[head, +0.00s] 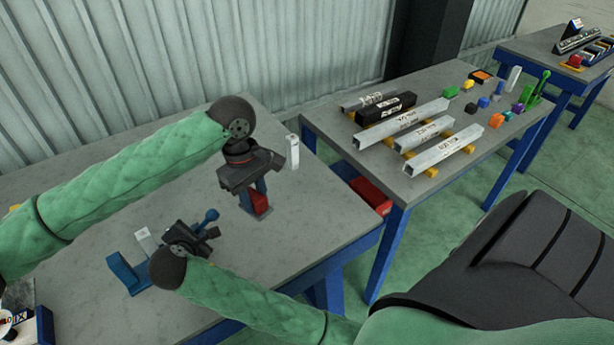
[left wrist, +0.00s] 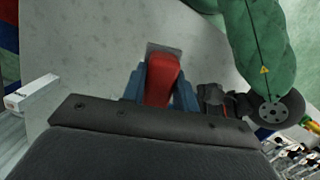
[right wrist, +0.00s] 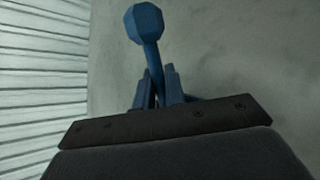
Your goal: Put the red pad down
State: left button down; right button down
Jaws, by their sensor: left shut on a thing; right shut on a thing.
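The red pad (head: 260,202) is a small red block near the right part of the near table (head: 320,225). My left gripper (head: 254,195) is shut on it from above, with the blue fingers on either side. In the left wrist view the red pad (left wrist: 162,80) sits between the fingers, over a small grey plate (left wrist: 165,50). Whether its underside touches the table is hard to tell. My right gripper (head: 200,228) is shut on a blue lever with a round knob (head: 211,215); the knob (right wrist: 144,22) stands beyond the fingertips in the right wrist view.
A blue bracket (head: 124,272) and a pale block (head: 146,238) are by my right gripper. A white upright block (head: 292,151) stands behind the pad. A second table (head: 340,135) carries metal bars and several small coloured parts. The table's right front is clear.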

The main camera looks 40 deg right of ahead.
pick_arm(q)
jog(key=s+d+f+m, duration=0.1)
jog(key=s+d, duration=0.2)
jog(key=d, duration=0.3)
jog(key=s+d+f+m, duration=0.1)
jog(key=s+d+f, duration=0.15)
jog(key=d, duration=0.35)
jog(key=shift+m, duration=0.5)
jog(key=w+f, duration=0.1)
jog(key=f, duration=0.3)
jog(key=w+d+f, duration=0.1)
jog(key=f, duration=0.2)
jog(key=w+d+f, duration=0.1)
jog(key=w+f, duration=0.1)
jog(key=f, duration=0.2)
jog(key=shift+f, duration=0.35)
jog(key=c, duration=1.1)
grip_release()
jog(key=shift+f, duration=0.1)
jog(key=r, duration=0.4)
jog(key=w+r, duration=0.1)
jog(key=r, duration=0.7)
jog(key=shift+w+r, duration=0.1)
jog(key=shift+w, duration=0.2)
